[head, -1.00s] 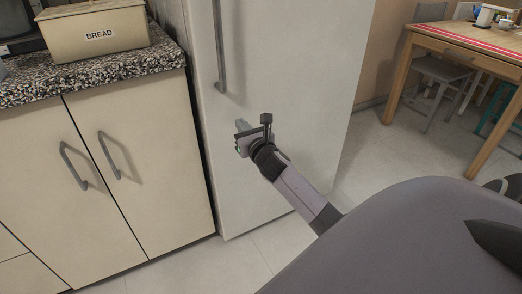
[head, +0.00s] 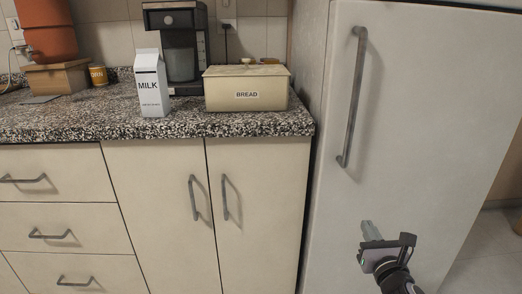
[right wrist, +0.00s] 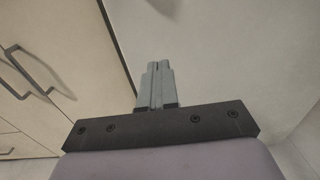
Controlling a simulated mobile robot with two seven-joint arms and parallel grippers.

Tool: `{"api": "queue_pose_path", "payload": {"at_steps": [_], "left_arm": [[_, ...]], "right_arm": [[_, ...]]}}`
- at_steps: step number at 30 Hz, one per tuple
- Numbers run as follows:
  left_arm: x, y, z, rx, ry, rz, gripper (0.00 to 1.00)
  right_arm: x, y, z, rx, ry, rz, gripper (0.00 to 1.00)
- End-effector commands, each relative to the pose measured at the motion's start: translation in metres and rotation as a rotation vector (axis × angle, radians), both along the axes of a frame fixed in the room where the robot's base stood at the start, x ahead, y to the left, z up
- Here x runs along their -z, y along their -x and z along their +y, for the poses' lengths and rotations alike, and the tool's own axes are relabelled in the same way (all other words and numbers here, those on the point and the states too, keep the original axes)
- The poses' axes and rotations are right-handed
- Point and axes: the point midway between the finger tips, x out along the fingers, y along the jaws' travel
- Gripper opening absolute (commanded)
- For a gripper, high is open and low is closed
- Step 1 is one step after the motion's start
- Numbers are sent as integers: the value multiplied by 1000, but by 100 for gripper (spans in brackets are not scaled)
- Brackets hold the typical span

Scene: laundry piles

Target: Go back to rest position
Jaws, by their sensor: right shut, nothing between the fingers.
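My right gripper (head: 368,229) is in front of the lower part of the fridge door at the lower right of the head view. In the right wrist view its two grey fingers (right wrist: 158,68) are together with nothing between them. It is apart from the cabinet handles. I cannot tell exactly how far it is from the fridge door. My left gripper is not in view.
The fridge (head: 425,110) with a long handle (head: 352,100) stands at the right. A granite counter (head: 60,125) holds a milk carton (head: 153,85), a bread box (head: 247,91) and a coffee machine (head: 178,45). Cabinet doors (head: 155,200) and drawers are below. Floor (head: 490,250) shows at lower right.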

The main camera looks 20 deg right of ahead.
Motion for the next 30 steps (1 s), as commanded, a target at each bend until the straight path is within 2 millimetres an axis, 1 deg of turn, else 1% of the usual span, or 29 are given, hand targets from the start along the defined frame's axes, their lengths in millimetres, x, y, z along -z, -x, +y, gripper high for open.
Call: {"api": "queue_pose_path", "payload": {"at_steps": [2,4,5,8,14,15,20,24,26,30], "left_arm": [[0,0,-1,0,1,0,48],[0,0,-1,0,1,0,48],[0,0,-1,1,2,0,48],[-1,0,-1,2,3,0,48],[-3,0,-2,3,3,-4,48],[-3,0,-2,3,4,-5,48],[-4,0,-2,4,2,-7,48],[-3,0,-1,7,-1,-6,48],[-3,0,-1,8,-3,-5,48],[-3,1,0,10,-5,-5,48]], "right_arm": [[1,1,1,-2,-16,0,0],[6,3,6,-8,-73,-2,0],[9,5,9,-11,-115,-4,0],[22,15,24,-22,-321,-10,0],[58,44,66,-8,-912,-10,0],[64,51,75,4,-1034,-7,0],[88,80,111,90,-1516,9,0],[106,108,144,219,-1929,27,0],[112,121,158,294,-2101,34,0],[123,151,192,510,-2490,41,0]]}}
